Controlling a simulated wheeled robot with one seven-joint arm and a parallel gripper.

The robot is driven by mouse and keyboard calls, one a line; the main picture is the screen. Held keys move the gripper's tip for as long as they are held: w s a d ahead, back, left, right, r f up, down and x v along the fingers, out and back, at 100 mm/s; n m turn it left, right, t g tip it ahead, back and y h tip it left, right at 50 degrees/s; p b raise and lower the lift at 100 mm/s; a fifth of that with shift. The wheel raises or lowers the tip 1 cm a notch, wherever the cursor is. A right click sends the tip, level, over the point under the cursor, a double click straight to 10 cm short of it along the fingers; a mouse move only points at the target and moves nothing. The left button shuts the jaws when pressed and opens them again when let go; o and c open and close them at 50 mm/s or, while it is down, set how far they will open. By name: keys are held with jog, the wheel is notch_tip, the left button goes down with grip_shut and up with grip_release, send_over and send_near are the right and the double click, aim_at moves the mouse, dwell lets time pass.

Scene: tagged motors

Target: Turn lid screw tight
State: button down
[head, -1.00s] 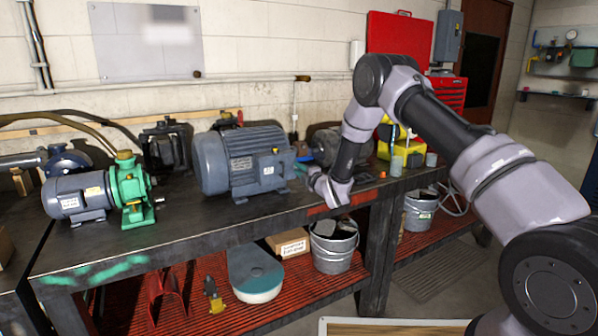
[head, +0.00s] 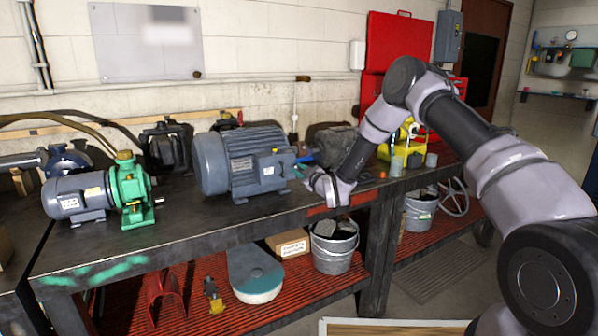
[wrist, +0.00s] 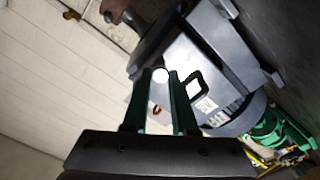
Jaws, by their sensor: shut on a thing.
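The large grey motor (head: 240,165) stands on the dark bench, with a grey lidded box (head: 274,170) on its near right side. My gripper (head: 298,171) is at the right side of this box, its green fingertips close against it. In the wrist view my gripper's green fingers (wrist: 165,78) close around a pale round piece (wrist: 160,75), which looks like the lid screw. The grey motor (wrist: 225,65) fills the area beyond the fingers there. The screw is too small to make out in the head view, and its seating is hidden.
A smaller motor (head: 75,197) with a green pump (head: 133,192) stands left on the bench. A blue part (head: 308,157) shows just behind my gripper. Yellow equipment (head: 400,152) and grey cups stand to the right. The bench front before the motor is clear.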

jog(key=m, duration=0.5)
jog(key=shift+d+f+m, duration=0.2)
jog(key=shift+m, duration=0.2)
jog(key=m, duration=1.1)
jog(key=shift+m, duration=0.4)
jog(key=m, duration=0.4)
jog(key=shift+m, duration=0.4)
jog(key=c, duration=0.7)
grip_release()
jog(key=shift+r, duration=0.1)
